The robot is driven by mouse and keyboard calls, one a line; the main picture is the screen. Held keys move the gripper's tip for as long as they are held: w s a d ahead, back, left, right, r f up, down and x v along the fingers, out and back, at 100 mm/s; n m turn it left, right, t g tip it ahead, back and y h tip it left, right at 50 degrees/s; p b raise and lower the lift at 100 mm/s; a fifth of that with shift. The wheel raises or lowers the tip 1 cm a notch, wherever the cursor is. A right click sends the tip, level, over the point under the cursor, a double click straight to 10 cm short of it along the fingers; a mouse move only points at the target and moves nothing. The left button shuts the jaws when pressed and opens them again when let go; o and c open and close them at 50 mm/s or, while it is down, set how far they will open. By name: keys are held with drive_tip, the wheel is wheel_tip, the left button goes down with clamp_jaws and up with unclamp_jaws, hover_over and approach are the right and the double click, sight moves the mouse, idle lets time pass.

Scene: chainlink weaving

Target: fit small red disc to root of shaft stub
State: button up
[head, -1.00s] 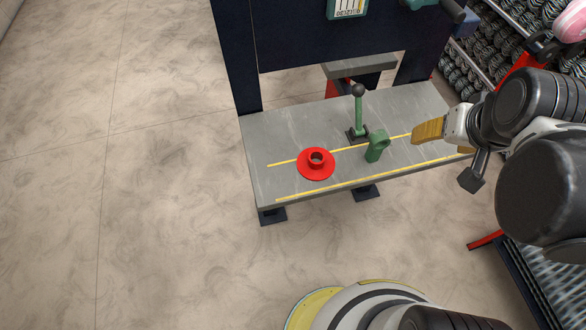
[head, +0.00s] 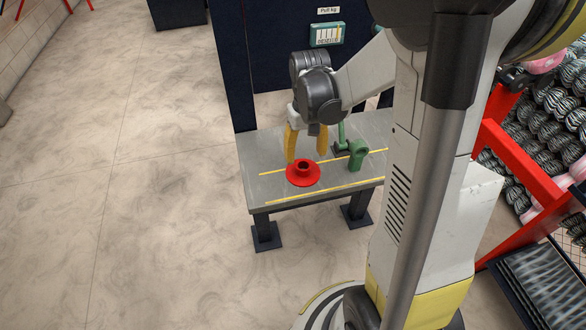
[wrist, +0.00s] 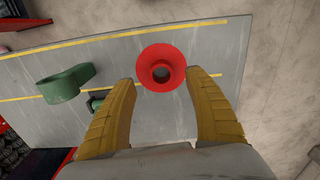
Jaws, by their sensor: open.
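The small red disc (head: 303,174) is a flat flange with a raised hollow collar. It lies flat on the grey bench with its collar up, and it shows in the wrist view (wrist: 161,68) just beyond the fingertips. My gripper (head: 306,158) has yellow fingers, points down and is open above the disc; in the wrist view its fingers (wrist: 158,76) stand apart on either side, with nothing between them. A green bracket with a ring-shaped top (head: 358,154) stands right of the disc, and also shows in the wrist view (wrist: 65,84). I cannot tell which part is the shaft stub.
The grey bench top (head: 262,150) carries two yellow lines and is clear left of the disc. A green lever (head: 341,136) stands behind the bracket. A dark upright panel with a green gauge (head: 327,34) rises behind. A red-framed rack (head: 500,150) is at right.

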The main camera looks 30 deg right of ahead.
sight(304, 168)
drive_tip(key=f+b, duration=0.1)
drive_tip(key=f, duration=0.1)
drive_tip(key=f+b, duration=0.1)
drive_tip(key=f, duration=0.4)
drive_tip(key=shift+w+f+b, duration=0.1)
drive_tip(key=shift+w+b, duration=0.2)
drive_tip(key=shift+b, duration=0.1)
drive_tip(key=shift+c, duration=0.6)
clamp_jaws()
